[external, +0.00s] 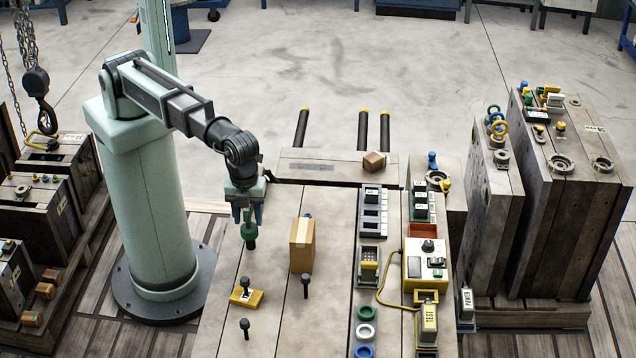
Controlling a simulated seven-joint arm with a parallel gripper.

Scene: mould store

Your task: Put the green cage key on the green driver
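My gripper (248,218) points straight down above the left part of the wooden bench. A green piece with a dark lower end, which I take as the green cage key (249,231), is between its fingers and appears gripped. Whether its lower end touches anything is unclear. I cannot make out a separate green driver. Several dark-headed posts stand on the bench: one at a yellow block (247,298), one in front (244,324), and one right of it (305,282). Another post (308,216) is partly hidden behind a cardboard box.
The upright cardboard box (302,246) stands just right of my gripper. A row of grey modules (372,215), a yellow control box (426,265) and green (366,313), white and blue rings occupy the bench's right side. Tall mould blocks (565,200) stand farther right.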

